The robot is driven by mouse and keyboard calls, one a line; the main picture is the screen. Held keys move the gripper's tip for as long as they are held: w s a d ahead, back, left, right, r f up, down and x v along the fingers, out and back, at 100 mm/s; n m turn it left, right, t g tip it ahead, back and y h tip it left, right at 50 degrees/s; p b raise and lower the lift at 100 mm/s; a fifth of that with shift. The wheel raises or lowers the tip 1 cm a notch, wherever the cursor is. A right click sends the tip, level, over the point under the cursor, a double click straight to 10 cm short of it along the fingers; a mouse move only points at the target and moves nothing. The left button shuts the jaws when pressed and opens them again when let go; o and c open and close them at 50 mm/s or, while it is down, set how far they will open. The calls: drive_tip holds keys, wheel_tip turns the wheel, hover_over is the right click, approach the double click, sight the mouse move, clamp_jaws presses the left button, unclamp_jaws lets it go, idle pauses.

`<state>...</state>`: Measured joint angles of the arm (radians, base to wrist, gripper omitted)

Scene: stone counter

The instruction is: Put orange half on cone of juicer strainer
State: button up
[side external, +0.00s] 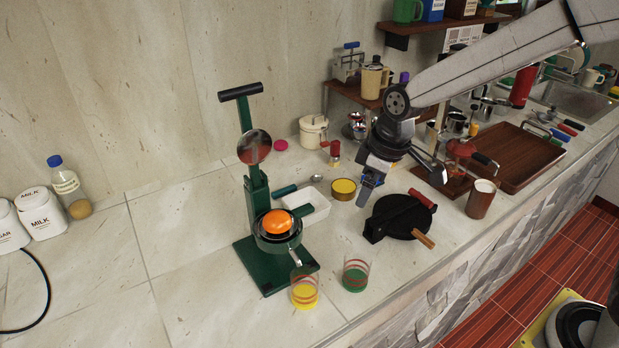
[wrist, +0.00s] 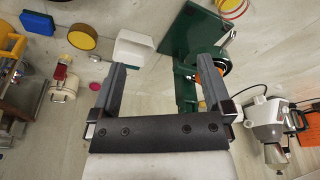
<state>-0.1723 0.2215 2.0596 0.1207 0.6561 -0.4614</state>
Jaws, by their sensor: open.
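A green lever juicer (side external: 257,190) stands on the counter left of my gripper. Its dark strainer ring (side external: 262,238) is at the low front. The orange half (side external: 278,221) sits in the strainer, rounded side up; the cone is hidden beneath it. A round metal press disc is above it and the lever is up. In the wrist view the juicer's green base (wrist: 188,32) is upper right, with a sliver of orange half (wrist: 203,72) beside my right finger. My gripper (side external: 370,186) is open and empty, right of the juicer; its spread fingers frame the wrist view (wrist: 162,68).
Two striped glasses, yellow (side external: 304,288) and green (side external: 355,275), stand at the juicer's front right. A white tray (side external: 305,203), a yellow-topped tin (side external: 343,190) and a black waffle-style iron (side external: 399,217) lie nearby. The counter left of the juicer is mostly clear.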

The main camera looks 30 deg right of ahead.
drive_tip(key=s+d+f+m, duration=0.2)
drive_tip(key=s+d+m, duration=0.1)
drive_tip(key=s, duration=0.3)
drive_tip(key=s+d+f+m+h, duration=0.1)
drive_tip(key=s+d+f+m, duration=0.2)
drive_tip(key=s+d, duration=0.2)
drive_tip(key=shift+s+d+f, duration=0.2)
drive_tip(key=shift+s+f, duration=0.05)
drive_tip(key=shift+s, duration=0.45)
